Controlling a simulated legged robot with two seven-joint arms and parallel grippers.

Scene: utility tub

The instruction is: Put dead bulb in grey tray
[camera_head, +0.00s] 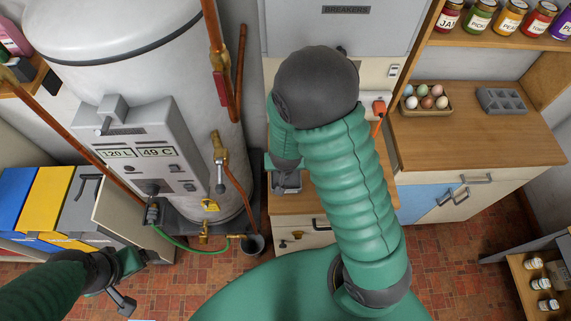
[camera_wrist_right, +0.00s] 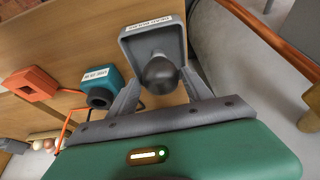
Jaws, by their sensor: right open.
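My right gripper (camera_wrist_right: 165,92) is open, with one finger on each side of the bulb. I cannot tell whether the bulb touches the tray floor. In the head view, my right gripper (camera_head: 286,180) is low over the wooden worktop, and my arm hides most of it and the bulb. My left gripper (camera_head: 130,282) is at the lower left over the floor, and its jaws are unclear.
A teal block (camera_wrist_right: 106,87) with a label and an orange block (camera_wrist_right: 33,83) stand left of the tray in the wrist view. In the head view, an egg box (camera_head: 427,110) and a grey compartment tray (camera_head: 501,101) sit on the right counter. A boiler (camera_head: 140,65) stands left.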

